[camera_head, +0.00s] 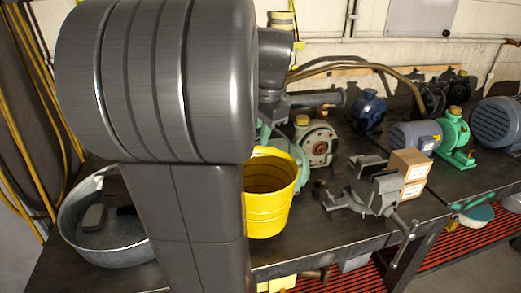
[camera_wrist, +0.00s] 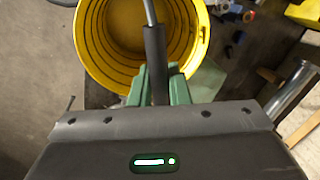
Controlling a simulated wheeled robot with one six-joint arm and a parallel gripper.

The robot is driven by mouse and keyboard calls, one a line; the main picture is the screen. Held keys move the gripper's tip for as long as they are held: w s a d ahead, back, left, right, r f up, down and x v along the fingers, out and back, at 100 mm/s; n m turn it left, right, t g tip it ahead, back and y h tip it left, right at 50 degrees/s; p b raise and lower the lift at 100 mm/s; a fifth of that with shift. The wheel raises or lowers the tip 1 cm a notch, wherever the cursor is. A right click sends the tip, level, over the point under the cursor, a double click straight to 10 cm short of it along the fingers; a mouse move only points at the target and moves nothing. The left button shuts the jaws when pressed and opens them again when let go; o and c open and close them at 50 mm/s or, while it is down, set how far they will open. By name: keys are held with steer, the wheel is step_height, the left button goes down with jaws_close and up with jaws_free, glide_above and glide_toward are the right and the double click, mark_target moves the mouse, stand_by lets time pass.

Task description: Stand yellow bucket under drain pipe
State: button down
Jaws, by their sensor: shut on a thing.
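The yellow bucket (camera_head: 268,210) hangs upright just right of my arm in the head view, in front of the bench edge or over it; I cannot tell which. In the wrist view I look down into the open yellow bucket (camera_wrist: 92,55). My gripper (camera_wrist: 158,72) has its green fingers shut on the dark grip of the bucket's metal handle. In the head view my arm hides most of the gripper. I cannot single out the drain pipe with certainty; a short brownish pipe end (camera_head: 318,274) shows below the bench's front edge.
The dark bench (camera_head: 300,240) carries a vise (camera_head: 365,188), cardboard boxes (camera_head: 411,165), a green motor (camera_head: 455,132) and a blue motor (camera_head: 368,108). A round metal tub (camera_head: 75,235) stands at the left. Red slatted matting (camera_head: 440,246) lies below.

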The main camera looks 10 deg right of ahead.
steer(key=shift+f, duration=2.45)
steer(key=c, duration=1.4)
jaws_free()
steer(key=shift+f, duration=0.1)
steer(key=shift+o, duration=0.2)
